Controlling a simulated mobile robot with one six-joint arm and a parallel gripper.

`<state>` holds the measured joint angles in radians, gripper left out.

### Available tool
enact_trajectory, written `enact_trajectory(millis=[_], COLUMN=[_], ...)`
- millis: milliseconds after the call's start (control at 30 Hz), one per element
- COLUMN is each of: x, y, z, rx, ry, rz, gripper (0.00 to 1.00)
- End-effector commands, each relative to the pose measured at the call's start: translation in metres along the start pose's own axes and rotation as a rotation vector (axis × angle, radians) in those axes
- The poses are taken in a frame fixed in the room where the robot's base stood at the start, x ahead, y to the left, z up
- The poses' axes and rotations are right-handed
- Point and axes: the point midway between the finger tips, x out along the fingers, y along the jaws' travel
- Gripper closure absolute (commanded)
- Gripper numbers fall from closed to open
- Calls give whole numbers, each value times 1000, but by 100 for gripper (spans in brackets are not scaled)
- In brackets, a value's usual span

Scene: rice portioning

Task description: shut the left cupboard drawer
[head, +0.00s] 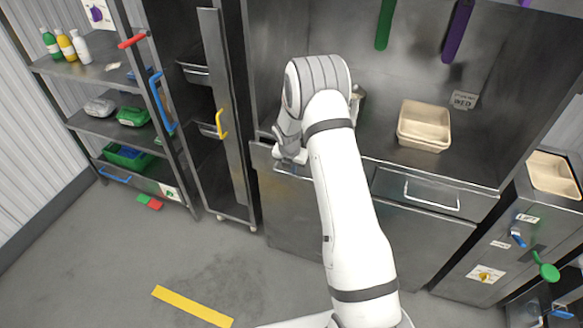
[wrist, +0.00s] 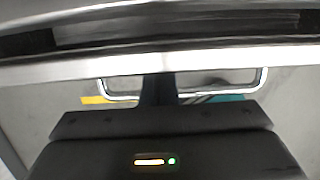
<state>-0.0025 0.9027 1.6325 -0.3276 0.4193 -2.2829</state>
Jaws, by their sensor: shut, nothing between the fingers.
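The left cupboard drawer (head: 262,158) is under the metal worktop, mostly behind my arm in the head view. Its front seems to stand slightly out from the worktop edge. In the wrist view the drawer's bright top rim (wrist: 60,67) crosses the picture, with a dark gap above it. Its bar handle (wrist: 262,82) hangs below the rim. My gripper (head: 291,163) is at the drawer front, by the handle. In the wrist view its fingers (wrist: 158,88) are together and empty, overlapping the handle's middle. I cannot tell whether they touch the front.
The right drawer (head: 420,192) looks shut. Stacked beige trays (head: 424,125) stand on the worktop. A tall rack (head: 222,120) stands left of the cupboard, with shelves (head: 110,125) further left.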

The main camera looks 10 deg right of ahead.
Motion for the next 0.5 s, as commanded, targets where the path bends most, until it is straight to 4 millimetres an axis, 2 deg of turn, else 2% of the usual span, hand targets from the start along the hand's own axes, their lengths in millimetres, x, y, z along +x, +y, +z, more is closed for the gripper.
enact_trajectory(millis=[300, 500], x=[-1, -18], y=[-6, -6], z=[4, 6], rx=[12, 12], ry=[-1, -1], rz=[-3, -2], gripper=[100, 100])
